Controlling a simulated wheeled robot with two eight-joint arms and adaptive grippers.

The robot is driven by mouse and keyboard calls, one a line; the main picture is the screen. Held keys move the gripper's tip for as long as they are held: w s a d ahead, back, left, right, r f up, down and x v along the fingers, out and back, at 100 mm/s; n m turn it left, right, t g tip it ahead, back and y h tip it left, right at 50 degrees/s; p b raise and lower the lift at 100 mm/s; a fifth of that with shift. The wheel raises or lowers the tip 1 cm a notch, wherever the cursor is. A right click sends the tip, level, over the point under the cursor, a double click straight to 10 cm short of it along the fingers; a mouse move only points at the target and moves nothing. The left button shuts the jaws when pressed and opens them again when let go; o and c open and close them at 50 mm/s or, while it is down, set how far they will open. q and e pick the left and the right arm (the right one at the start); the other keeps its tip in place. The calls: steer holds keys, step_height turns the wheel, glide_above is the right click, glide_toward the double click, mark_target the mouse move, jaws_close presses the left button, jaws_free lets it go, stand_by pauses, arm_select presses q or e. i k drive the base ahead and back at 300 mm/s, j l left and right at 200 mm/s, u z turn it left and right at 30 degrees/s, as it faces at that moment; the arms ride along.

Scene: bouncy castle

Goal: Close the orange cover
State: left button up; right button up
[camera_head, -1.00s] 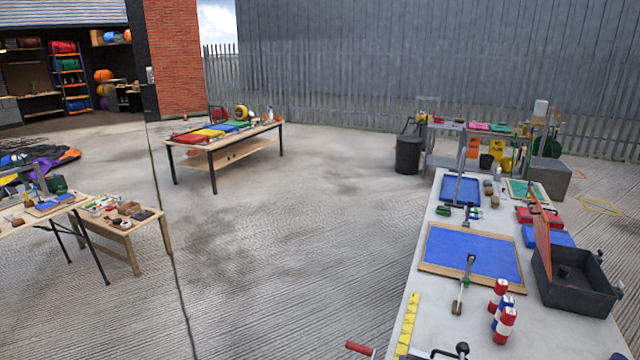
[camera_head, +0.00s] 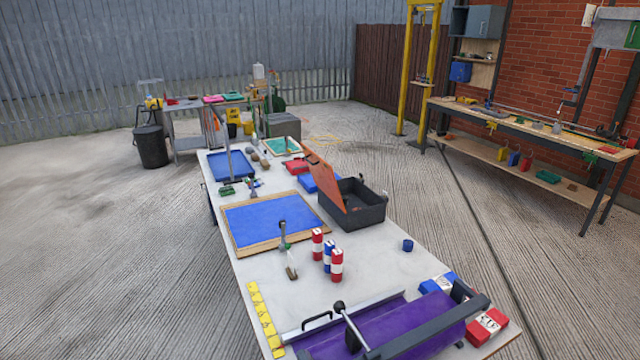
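The orange cover (camera_head: 326,180) is a flat panel on the left side of a dark grey open box (camera_head: 362,214). It stands raised and tilted, so the box's inside shows. The box sits on the long light grey table (camera_head: 210,168), near its right edge. Neither of my grippers shows in the head view.
A blue panel in a wooden frame (camera_head: 262,222) lies left of the box. Red and blue cylinders (camera_head: 336,264) stand in front of it, and a small blue cylinder (camera_head: 407,245) stands to its right. A purple sheet under a roller frame (camera_head: 390,325) fills the near end.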

mark_target(323, 174)
steer(key=j+z, duration=0.25)
steer(key=j, duration=0.15)
steer(key=k+u, duration=0.25)
steer(key=u, duration=0.2)
steer(key=k+j+u, duration=0.15)
steer(key=k+u, duration=0.15)
steer(key=u, duration=0.15)
steer(key=i+j+u, duration=0.1)
steer(key=i+j, duration=0.15)
steer(key=i, duration=0.2)
steer(key=i+j+u, duration=0.1)
steer(key=i, duration=0.35)
steer(key=i+j+u, duration=0.1)
steer(key=i+j, duration=0.2)
steer(key=i, duration=0.15)
steer(key=i+z, duration=0.4)
steer(key=i+j+z, duration=0.35)
steer(key=i, duration=0.15)
steer(key=i+l+z, duration=0.1)
steer(key=z, duration=0.35)
steer(key=i+z, duration=0.1)
steer(key=z, duration=0.35)
steer(key=i+z, duration=0.15)
steer(key=z, duration=0.35)
steer(key=i+z, duration=0.1)
steer(key=z, duration=0.35)
steer(key=i+j+z, duration=0.1)
steer(key=z, duration=0.35)
